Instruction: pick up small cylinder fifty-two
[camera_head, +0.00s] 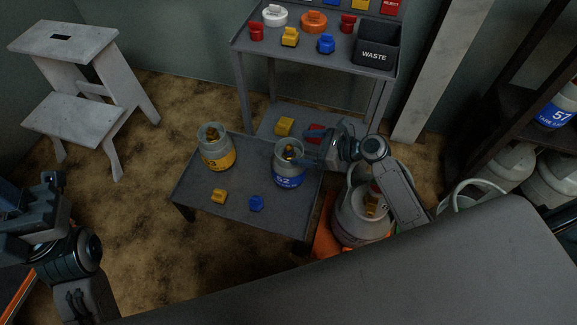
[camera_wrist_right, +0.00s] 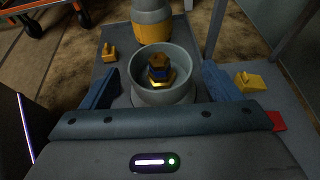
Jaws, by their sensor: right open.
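Small cylinder fifty-two (camera_head: 288,178), grey with a blue label band, stands upright on the low grey table (camera_head: 245,220). Its grey collar and brass valve show in the right wrist view (camera_wrist_right: 163,92). My right gripper (camera_head: 305,149) is open at the collar's height. In the right wrist view its two blue fingers stand on either side of the collar, with small gaps that I cannot judge exactly. My left gripper (camera_head: 32,212) is at the left edge, away from the table; its jaws are unclear.
A yellow-banded cylinder (camera_head: 216,152) stands left on the same table. Behind is a shelf cart (camera_head: 265,58) with coloured pieces and a WASTE bin (camera_head: 377,47). A large grey cylinder (camera_head: 350,218) stands right.

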